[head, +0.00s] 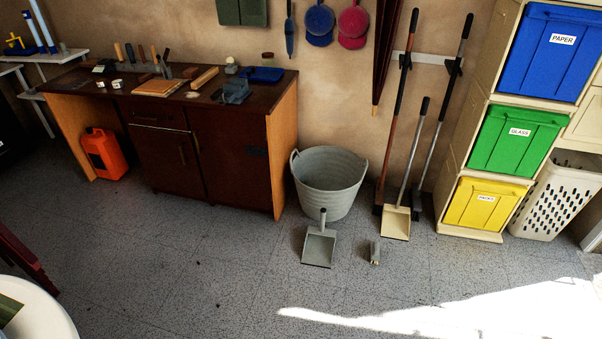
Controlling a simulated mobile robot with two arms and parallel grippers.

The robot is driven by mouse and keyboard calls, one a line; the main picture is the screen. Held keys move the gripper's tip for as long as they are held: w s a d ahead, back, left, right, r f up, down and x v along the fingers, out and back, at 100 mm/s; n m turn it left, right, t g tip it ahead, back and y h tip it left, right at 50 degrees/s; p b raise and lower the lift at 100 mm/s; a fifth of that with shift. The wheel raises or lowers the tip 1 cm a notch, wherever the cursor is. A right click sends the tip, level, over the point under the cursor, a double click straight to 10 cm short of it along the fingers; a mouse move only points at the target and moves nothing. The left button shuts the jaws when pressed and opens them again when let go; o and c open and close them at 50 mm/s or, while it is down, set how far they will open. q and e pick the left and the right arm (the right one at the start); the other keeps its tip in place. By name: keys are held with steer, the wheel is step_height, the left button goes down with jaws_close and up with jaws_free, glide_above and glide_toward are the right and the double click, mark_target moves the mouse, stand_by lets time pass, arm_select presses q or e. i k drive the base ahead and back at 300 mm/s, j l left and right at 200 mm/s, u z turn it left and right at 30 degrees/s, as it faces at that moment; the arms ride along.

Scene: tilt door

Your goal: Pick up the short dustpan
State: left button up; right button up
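The short dustpan (319,246) is grey and sits on the floor in the middle of the head view. A long-handled cream dustpan (396,222) stands against the wall further right. Neither of my grippers shows in this view.
A grey bucket (329,183) stands right behind the short dustpan. A dark wooden workbench (228,150) is to the left, with an orange canister (106,153) under it. Brooms and stacked bins, including a yellow one (484,204), are to the right. The floor in front is clear.

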mark_target(319, 243)
steer(key=i+j+u, duration=0.1)
steer(key=i+u, duration=0.2)
steer(key=i, duration=0.3)
steer(key=i+u, duration=0.25)
steer(key=i, duration=0.35)
